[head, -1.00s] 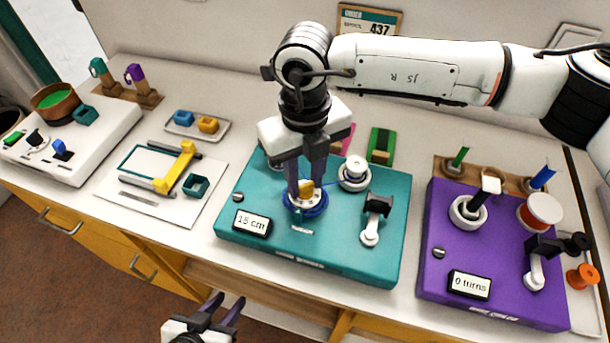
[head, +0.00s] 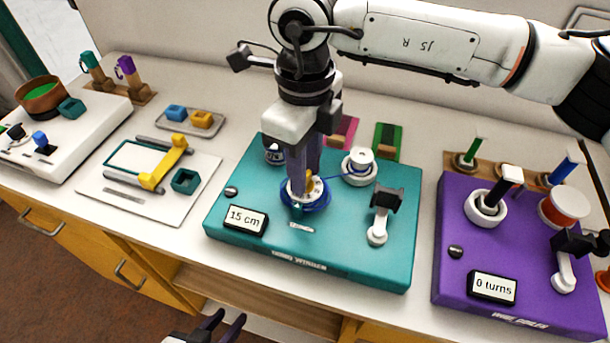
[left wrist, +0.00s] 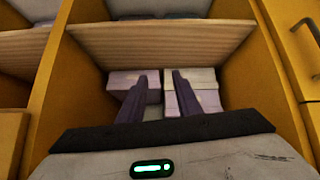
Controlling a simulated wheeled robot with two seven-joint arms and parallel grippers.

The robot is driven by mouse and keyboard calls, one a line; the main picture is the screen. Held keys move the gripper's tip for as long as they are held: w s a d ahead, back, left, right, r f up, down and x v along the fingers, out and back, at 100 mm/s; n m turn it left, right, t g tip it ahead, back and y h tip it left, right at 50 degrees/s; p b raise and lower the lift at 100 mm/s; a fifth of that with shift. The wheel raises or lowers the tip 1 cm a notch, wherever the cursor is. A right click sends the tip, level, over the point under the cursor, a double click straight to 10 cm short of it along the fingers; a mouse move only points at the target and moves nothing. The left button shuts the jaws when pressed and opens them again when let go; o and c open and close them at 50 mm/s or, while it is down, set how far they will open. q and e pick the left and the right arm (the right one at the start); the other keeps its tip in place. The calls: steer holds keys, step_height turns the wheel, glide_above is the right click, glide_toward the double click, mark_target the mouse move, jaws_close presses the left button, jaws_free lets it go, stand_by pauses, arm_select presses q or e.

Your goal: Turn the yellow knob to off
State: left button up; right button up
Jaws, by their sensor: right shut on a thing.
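The yellow knob (head: 310,185) sits on a white dial (head: 317,194) on the teal board (head: 255,185). Blue cord (head: 291,204) lies around the dial. My right gripper (head: 305,180) points straight down and is shut on the yellow knob, with its fingers hiding most of it. The knob's setting cannot be read. My left gripper (head: 226,323) is low at the bottom of the head view, in front of the cabinet, open and empty. Its fingers (left wrist: 158,95) are apart in the left wrist view, before an open cabinet bay.
The teal board also holds a white spool (head: 359,167), a black-handled crank (head: 381,215) and a "15 cm" display (head: 246,219). A purple board (head: 452,220) with a "0 turns" display (head: 492,287) stands right. A white board with a yellow bar (head: 165,166) lies left.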

steer(key=shift+n+b, duration=0.65)
steer(key=shift+n, duration=0.45)
steer(key=o, duration=1.1)
steer(key=shift+c, duration=0.2)
step_height(320, 180, up, 10)
steer(key=shift+r, duration=0.2)
